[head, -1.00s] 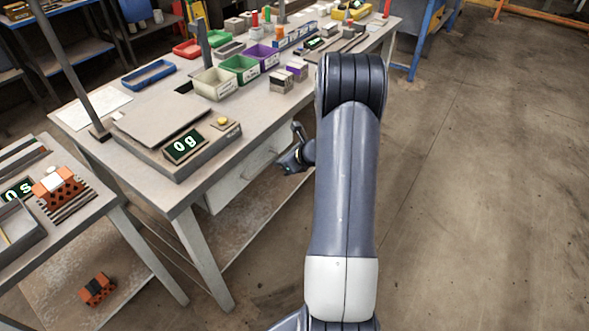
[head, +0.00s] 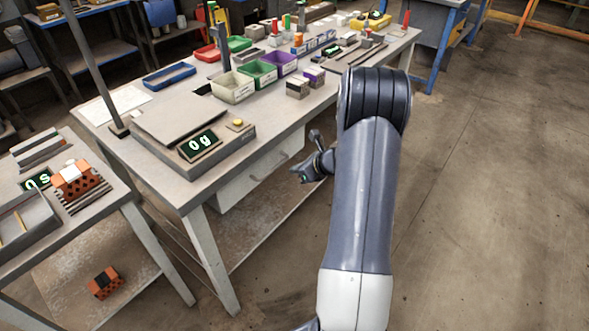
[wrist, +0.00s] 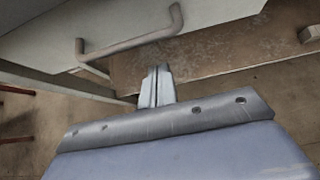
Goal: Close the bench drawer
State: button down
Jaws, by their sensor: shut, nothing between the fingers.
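The bench drawer (head: 257,172) is a pale panel under the top of the long workbench (head: 186,192). How far it stands out is hard to tell in the head view. In the wrist view the drawer front (wrist: 215,18) fills the top, with a bent grey bar handle (wrist: 130,46) on it. My gripper (wrist: 157,72) is shut and empty, its fingertips just below the handle in the picture and apart from it. In the head view my gripper (head: 304,174) is small and dark, to the right of the drawer front.
A scale with a "0g" display (head: 199,143) and several bins, one green (head: 257,73), stand on the bench. A second table (head: 120,190) is at the left. A bench leg (head: 211,262) stands left of the drawer. The floor at right (head: 480,200) is clear.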

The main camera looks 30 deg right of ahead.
jog(key=p+v, duration=0.1)
jog(key=v, duration=0.9)
jog(key=shift+s+d, duration=0.2)
jog(key=shift+s, duration=0.4)
jog(key=shift+f, duration=0.2)
jog(key=w+a+f, duration=0.4)
jog(key=w+f, duration=0.1)
jog(key=w, duration=0.5)
jog(key=shift+w+a+f, duration=0.25)
jog(key=shift+w+f, duration=0.05)
jog(key=shift+w, duration=0.05)
jog(key=shift+a, duration=0.1)
